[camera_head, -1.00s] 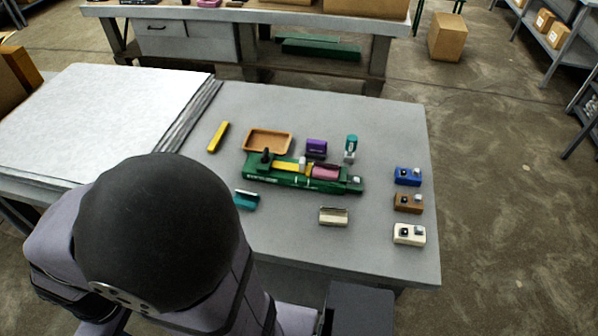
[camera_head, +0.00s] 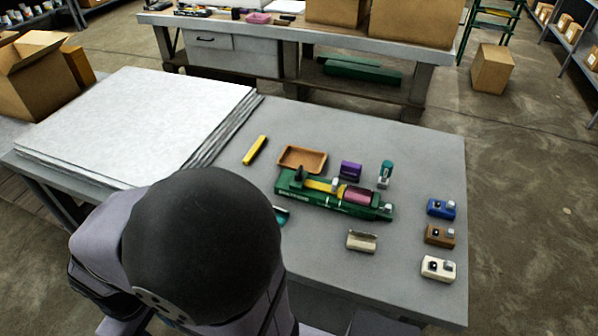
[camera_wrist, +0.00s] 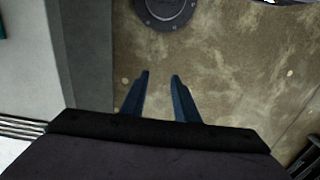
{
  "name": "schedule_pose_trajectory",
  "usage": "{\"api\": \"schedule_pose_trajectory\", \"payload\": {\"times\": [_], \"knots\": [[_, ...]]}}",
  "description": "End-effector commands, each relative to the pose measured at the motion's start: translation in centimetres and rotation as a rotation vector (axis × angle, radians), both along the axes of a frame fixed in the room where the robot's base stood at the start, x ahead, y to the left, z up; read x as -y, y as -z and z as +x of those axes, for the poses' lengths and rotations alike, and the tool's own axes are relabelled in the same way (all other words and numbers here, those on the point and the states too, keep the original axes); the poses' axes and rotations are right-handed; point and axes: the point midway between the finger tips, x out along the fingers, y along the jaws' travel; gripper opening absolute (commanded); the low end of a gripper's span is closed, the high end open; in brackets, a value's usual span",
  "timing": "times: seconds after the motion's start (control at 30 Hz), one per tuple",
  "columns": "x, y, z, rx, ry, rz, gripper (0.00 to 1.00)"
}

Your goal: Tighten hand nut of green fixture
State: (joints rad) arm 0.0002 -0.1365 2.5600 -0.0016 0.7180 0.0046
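The green fixture (camera_head: 304,197) lies on the grey worktable in the head view, long and low. A yellow bar (camera_head: 322,185) and a pink-maroon cylindrical piece (camera_head: 357,196) sit in it. A dark knob (camera_head: 300,174) stands up at its left end, and a small dark block shows at its right end. I cannot tell for certain which part is the hand nut. My gripper (camera_wrist: 159,84) shows in the wrist view with two dark blue fingers apart and nothing between them. It points at the floor beside a table edge, away from the fixture.
Around the fixture are an orange tray (camera_head: 303,158), purple block (camera_head: 351,170), teal-topped item (camera_head: 385,174), beige holder (camera_head: 361,241) and yellow bar (camera_head: 255,150). Blue (camera_head: 441,208), brown (camera_head: 440,235) and cream (camera_head: 438,268) blocks line the right edge. White sheets (camera_head: 133,120) are stacked left.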

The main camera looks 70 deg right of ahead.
Motion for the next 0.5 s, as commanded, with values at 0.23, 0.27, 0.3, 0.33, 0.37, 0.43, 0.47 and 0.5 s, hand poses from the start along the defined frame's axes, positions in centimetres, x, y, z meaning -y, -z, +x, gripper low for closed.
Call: {"api": "schedule_pose_trajectory", "payload": {"times": [0.23,0.27,0.3,0.33,0.37,0.43,0.47,0.5], "knots": [[2.0,0.2,-0.1,-0.004,0.090,0.000,0.28],[2.5,0.3,-0.3,-0.009,0.115,0.000,0.28],[3.3,0.5,-0.6,-0.019,0.153,0.001,0.28],[4.0,0.8,-0.8,-0.028,0.186,0.002,0.28],[4.7,1.0,-1.2,-0.040,0.221,0.004,0.28],[6.4,1.8,-2.2,-0.074,0.312,0.011,0.28],[7.1,2.2,-2.8,-0.091,0.354,0.016,0.28],[8.0,2.8,-3.6,-0.114,0.410,0.023,0.28]]}}
